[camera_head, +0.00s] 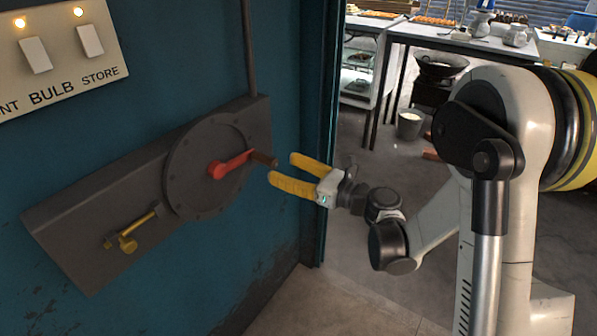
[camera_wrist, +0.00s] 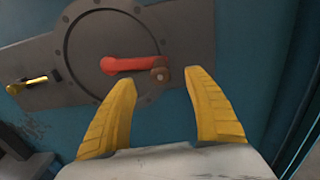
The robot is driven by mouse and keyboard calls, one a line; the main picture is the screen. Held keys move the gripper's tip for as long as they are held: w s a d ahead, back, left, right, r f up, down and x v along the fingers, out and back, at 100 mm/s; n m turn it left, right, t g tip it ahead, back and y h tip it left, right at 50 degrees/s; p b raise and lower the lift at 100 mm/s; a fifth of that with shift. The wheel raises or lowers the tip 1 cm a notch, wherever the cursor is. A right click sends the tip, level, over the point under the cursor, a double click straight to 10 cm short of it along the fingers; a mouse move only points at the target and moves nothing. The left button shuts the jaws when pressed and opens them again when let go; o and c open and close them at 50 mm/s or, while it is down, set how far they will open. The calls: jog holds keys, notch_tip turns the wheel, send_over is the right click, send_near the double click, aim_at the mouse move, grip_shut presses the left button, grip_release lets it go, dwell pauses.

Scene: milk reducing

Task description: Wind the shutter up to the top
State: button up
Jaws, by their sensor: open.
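A red crank (camera_head: 232,163) with a dark brown knob (camera_head: 264,159) is mounted on a round grey plate (camera_head: 190,190) on the blue wall. The crank arm points right and slightly up in the head view. My gripper (camera_head: 281,172) is open, its two yellow fingers pointing at the knob from the right. In the wrist view the red crank (camera_wrist: 128,64) and brown knob (camera_wrist: 160,72) lie beyond the open fingertips (camera_wrist: 160,75), with the knob between them in the picture. I cannot tell whether a finger touches the knob. The shutter itself cannot be made out for certain.
A brass latch-like handle (camera_head: 131,232) sits lower left on the same grey backing plate (camera_head: 80,240). A switch panel (camera_head: 60,50) is at upper left. A doorway edge (camera_head: 322,130) stands right of the crank. Beyond it are tables (camera_head: 460,40) and a bucket (camera_head: 410,124).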

aim_at(276, 164)
jog(key=shift+x, duration=3)
grip_shut()
